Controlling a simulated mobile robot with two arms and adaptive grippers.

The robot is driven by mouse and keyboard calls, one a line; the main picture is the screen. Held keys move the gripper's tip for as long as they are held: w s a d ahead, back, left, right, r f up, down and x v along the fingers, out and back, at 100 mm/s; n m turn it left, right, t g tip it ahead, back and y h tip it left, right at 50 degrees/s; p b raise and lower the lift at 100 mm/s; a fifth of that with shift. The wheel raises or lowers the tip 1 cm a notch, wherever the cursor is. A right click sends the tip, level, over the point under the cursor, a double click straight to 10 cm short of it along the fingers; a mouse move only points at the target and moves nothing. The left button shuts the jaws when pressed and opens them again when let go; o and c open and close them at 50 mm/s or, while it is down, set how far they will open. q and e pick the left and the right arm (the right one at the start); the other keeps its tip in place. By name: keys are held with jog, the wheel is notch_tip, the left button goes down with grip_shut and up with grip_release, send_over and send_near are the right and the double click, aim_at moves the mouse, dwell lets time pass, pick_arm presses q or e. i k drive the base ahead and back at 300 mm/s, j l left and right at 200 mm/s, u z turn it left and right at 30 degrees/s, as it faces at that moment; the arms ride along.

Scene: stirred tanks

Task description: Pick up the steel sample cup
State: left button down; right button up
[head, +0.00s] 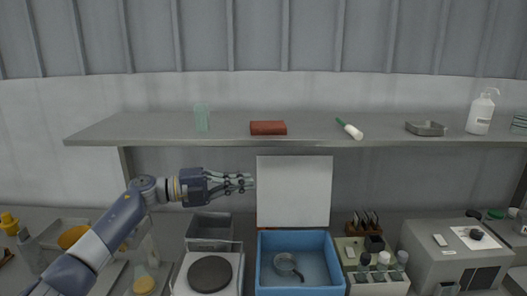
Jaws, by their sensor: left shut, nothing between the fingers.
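My left gripper (240,183) comes in from the left and points to the right, in front of the wall below the shelf. Its fingers are shut and empty. A small round grey metal-looking vessel with a dark handle (285,264) lies in the blue tray (262,276), below and to the right of the gripper and apart from it. It may be the steel sample cup, but it is too small to tell for sure. My right gripper is not in view.
A hotplate (210,273), a grey bin (208,229) and a bottle rack (375,284) flank the tray. A white panel (294,190) stands behind.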

aim_at(290, 274)
jog(key=k, duration=1.3)
